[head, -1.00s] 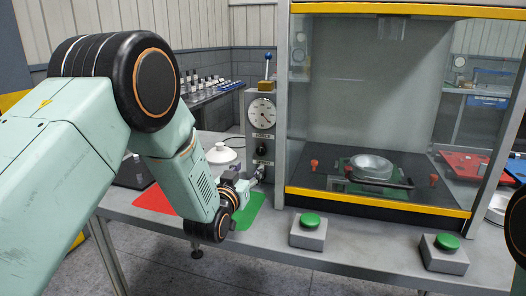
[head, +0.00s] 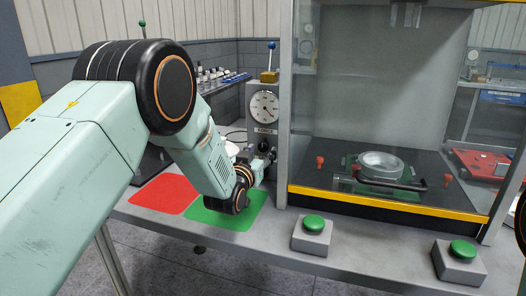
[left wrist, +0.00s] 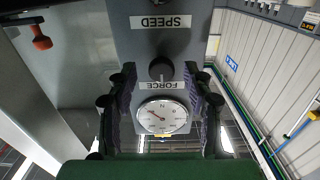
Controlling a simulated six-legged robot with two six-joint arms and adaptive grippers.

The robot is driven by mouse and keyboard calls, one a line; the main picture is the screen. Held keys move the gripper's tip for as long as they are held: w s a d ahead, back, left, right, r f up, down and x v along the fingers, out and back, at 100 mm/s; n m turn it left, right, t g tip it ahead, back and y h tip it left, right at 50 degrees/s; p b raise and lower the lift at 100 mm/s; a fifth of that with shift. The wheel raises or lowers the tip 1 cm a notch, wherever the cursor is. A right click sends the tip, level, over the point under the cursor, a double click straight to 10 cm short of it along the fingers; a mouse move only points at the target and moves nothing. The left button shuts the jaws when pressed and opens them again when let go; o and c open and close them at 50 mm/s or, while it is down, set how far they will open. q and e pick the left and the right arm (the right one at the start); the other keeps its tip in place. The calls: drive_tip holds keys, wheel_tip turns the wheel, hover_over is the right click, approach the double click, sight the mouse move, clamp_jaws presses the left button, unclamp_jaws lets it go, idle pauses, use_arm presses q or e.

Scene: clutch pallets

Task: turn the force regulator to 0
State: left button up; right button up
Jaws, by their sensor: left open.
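The force regulator is a dark round knob (head: 264,147) under the FORCE label on the grey control column (head: 257,95). It also shows as a black knob in the left wrist view (left wrist: 161,68), where the picture is upside down. A round white gauge with a needle (head: 264,107) sits above the label; in the left wrist view the gauge (left wrist: 162,117) is below it. My left gripper (head: 266,161) is at the column, open. In the left wrist view its fingers (left wrist: 163,78) stand either side of the knob, apart from it. My right gripper is not in view.
A glass-fronted press cabinet with a yellow-edged frame (head: 385,205) stands right of the column. Two green buttons (head: 314,223) (head: 462,250) are on grey boxes in front. Red (head: 165,194) and green (head: 225,215) mats lie on the bench. A SPEED label (left wrist: 160,22) is on the column.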

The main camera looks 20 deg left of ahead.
use_arm(q)
drive_tip(key=shift+w+f, duration=0.1)
drive_tip(key=shift+w, duration=0.65)
drive_tip(key=shift+a+r, duration=0.15)
drive_tip(key=shift+r, duration=0.2)
drive_tip(key=shift+w+d+f, duration=0.2)
drive_tip(key=shift+w+f, duration=0.05)
drive_tip(key=shift+w, duration=0.1)
drive_tip(key=shift+s+a+r, duration=0.1)
drive_tip(key=shift+s+r, duration=0.15)
drive_tip(key=shift+s, duration=0.05)
drive_tip(key=c, duration=0.6)
drive_tip(key=shift+w, duration=0.1)
clamp_jaws()
drive_tip(key=shift+f, duration=0.1)
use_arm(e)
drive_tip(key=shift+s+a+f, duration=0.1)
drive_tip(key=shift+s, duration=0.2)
